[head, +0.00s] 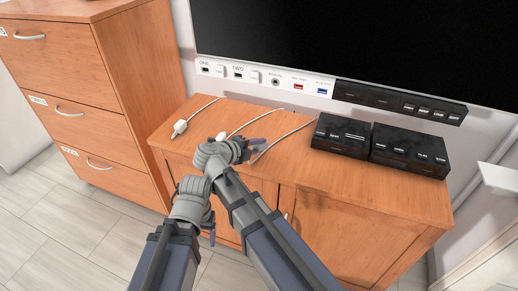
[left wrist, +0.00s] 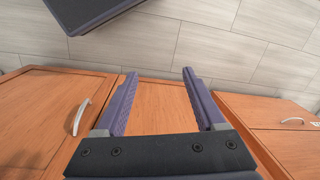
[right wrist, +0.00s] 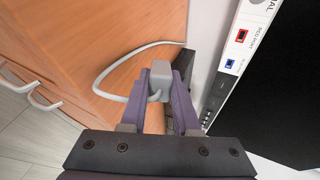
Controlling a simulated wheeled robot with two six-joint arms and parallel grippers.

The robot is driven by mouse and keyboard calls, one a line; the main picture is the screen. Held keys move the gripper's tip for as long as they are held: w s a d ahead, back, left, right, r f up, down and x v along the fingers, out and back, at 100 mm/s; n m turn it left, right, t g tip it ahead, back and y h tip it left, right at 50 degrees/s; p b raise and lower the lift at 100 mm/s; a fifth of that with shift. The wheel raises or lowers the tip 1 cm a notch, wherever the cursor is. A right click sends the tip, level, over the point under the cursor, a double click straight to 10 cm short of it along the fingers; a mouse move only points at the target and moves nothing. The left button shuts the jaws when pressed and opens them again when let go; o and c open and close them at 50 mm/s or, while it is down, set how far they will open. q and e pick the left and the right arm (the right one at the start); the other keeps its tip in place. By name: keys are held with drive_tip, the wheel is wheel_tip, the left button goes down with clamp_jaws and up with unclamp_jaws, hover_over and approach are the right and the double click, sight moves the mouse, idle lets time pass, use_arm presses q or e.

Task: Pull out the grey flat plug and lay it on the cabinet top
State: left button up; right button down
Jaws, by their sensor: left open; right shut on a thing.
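The grey plug (right wrist: 160,76) is between the fingertips of my right gripper (right wrist: 160,100), with its grey cable (right wrist: 105,82) looping off to the left. In the head view my right gripper (head: 250,147) is over the front left part of the cabinet top (head: 290,165), where the plug is mostly hidden behind the fingers. The plug appears clear of any socket; whether it touches the wood I cannot tell. My left gripper (head: 211,226) is open and empty in front of the cabinet; its spread fingers show in the left wrist view (left wrist: 159,75).
A white plug (head: 180,127) lies at the cabinet top's left end; another white piece (head: 221,136) is by my right gripper. Two black boxes (head: 340,135) (head: 410,150) stand on the right. A labelled port strip (head: 265,79) runs under the screen. A drawer unit (head: 75,85) stands left.

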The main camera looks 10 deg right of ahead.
use_arm(q)
drive_tip(key=shift+w+d, duration=0.5)
drive_tip(key=shift+w, duration=0.35)
use_arm(e)
drive_tip(key=shift+s+a, duration=0.35)
drive_tip(key=shift+a, duration=0.2)
drive_tip(key=shift+b+x, duration=0.55)
drive_tip(key=shift+x, duration=0.45)
drive_tip(key=shift+w+d+f, duration=0.25)
drive_tip(key=shift+w, duration=0.1)
drive_tip(key=shift+r, duration=0.3)
use_arm(q)
wheel_tip(320, 180, up, 18)
drive_tip(key=s+p, duration=0.1)
drive_tip(key=p, duration=1.8)
drive_tip(key=shift+a+r+p, duration=0.25)
drive_tip(key=shift+a+p, duration=0.05)
use_arm(e)
wheel_tip(320, 180, up, 19)
drive_tip(key=shift+w, duration=0.25)
drive_tip(key=shift+d+r, duration=0.1)
